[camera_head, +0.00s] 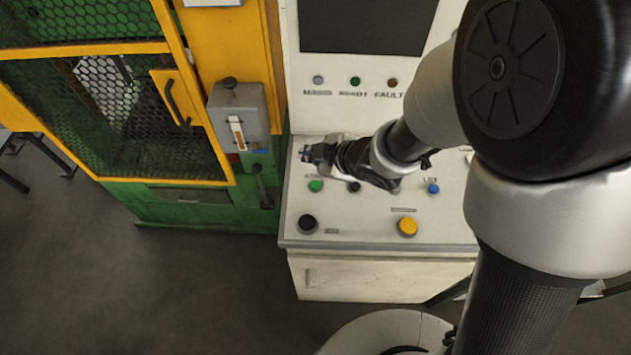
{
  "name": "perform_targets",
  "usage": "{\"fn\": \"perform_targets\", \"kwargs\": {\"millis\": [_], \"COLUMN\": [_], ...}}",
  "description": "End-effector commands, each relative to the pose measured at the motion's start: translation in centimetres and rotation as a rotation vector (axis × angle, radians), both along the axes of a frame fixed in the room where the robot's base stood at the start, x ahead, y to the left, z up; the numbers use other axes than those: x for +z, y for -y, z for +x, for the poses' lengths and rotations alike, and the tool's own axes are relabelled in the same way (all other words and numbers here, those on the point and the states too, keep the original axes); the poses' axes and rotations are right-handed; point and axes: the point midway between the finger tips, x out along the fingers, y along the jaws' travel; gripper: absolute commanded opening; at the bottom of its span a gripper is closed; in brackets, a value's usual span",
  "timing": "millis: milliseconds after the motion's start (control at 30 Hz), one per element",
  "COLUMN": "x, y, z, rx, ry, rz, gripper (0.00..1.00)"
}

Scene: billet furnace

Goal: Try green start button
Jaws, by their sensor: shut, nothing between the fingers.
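The green start button (316,185) is a small round button on the sloped top of the white control console (365,228), near its left side. My gripper (308,153) reaches in from the right over the console. Its fingers are shut and empty, and point left. In the picture the fingertips lie just above and slightly left of the green button. I cannot tell the height of the gripper over the panel. My wrist hides part of the panel behind it.
The console also has a black button (308,224), a yellow button (407,226) and a blue button (432,188). Indicator lamps (354,81) sit below a dark screen (366,22). A green-and-yellow mesh guard (137,110) with a grey switch box (240,115) stands at left.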

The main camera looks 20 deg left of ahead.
Motion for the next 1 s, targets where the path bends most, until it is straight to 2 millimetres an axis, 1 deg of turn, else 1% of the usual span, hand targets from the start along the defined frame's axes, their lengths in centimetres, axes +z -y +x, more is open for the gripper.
{"fn": "perform_targets", "kwargs": {"millis": [267, 500, 600, 767, 1000], "x": [-2.9, -6.5, -7.7, -8.7, -8.6], "y": [0.0, 0.1, 0.0, 0.0, 0.0], "z": [0.0, 0.0, 0.0, 0.0, 0.0], "rx": [-0.001, -0.001, -0.001, -0.001, -0.001], "ry": [-0.001, -0.001, -0.001, -0.001, -0.001], "rz": [-0.001, -0.002, -0.002, -0.001, 0.000], "gripper": [0.00, 0.00, 0.00, 0.00, 0.00]}}
